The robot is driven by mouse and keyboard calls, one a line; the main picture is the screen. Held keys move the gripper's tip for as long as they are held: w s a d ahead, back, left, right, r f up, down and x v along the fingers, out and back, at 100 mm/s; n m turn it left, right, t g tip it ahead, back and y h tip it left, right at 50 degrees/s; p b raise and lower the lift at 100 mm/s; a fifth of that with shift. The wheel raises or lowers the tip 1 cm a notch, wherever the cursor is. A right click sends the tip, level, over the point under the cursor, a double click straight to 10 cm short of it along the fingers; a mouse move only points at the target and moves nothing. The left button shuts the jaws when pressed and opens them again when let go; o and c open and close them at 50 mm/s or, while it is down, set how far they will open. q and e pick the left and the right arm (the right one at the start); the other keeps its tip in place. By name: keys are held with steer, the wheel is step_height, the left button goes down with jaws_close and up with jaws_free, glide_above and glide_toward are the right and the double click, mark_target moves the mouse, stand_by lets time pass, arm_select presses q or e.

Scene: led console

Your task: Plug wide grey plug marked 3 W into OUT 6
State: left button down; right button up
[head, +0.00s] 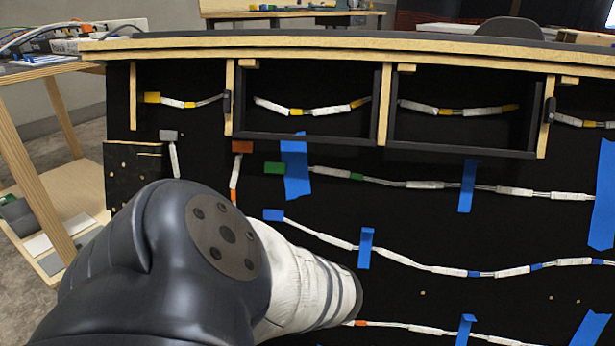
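A grey plug (169,135) with a white cable hanging below it shows on the black board at the left. No marking on it is legible at this size. No socket labelled OUT 6 can be made out. A dark panel with small light marks (122,178) sits just left of and below the grey plug, partly covered by my arm. My arm fills the lower left and middle, coming in from the lower left. Neither gripper shows in the head view, so their state is hidden.
Other plugs sit on the board: yellow (152,97), orange-brown (242,147), green (275,168) and blue (274,215). Strings of white LED modules run rightward, with blue tape strips (468,186). Wooden-framed compartments (386,105) line the top. A wooden shelf stand (30,180) is at the left.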

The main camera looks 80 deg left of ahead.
arm_select(q)
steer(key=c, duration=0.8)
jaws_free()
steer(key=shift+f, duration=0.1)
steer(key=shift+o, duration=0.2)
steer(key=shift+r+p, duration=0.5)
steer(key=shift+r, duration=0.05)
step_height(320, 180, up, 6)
steer(key=p, duration=0.5)
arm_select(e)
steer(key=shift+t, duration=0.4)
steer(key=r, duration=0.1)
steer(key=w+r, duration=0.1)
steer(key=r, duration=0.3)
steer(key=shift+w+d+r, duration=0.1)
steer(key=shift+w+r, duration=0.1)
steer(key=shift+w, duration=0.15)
